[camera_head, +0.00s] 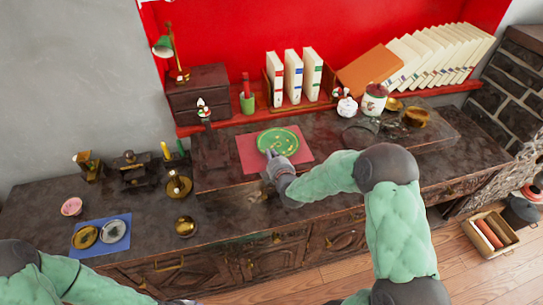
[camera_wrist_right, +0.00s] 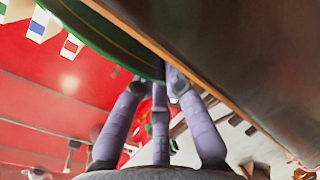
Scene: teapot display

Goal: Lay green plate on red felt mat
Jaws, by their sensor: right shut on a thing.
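The green plate (camera_head: 279,141) has a gold pattern and is over the red felt mat (camera_head: 248,153) on the raised part of the dark cabinet. I cannot tell whether it touches the mat. My right gripper (camera_head: 271,163) is shut on the plate's near rim. In the right wrist view, the plate's dark green underside (camera_wrist_right: 105,38) runs in between the purple-grey fingers (camera_wrist_right: 163,82).
White books (camera_head: 293,77) and a green cup (camera_head: 247,103) stand behind the mat. A dark drawer box (camera_head: 199,92) is at the back left. A blue mat (camera_head: 82,253) with two round dishes lies front left. A lidded jar (camera_head: 373,100) stands to the right.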

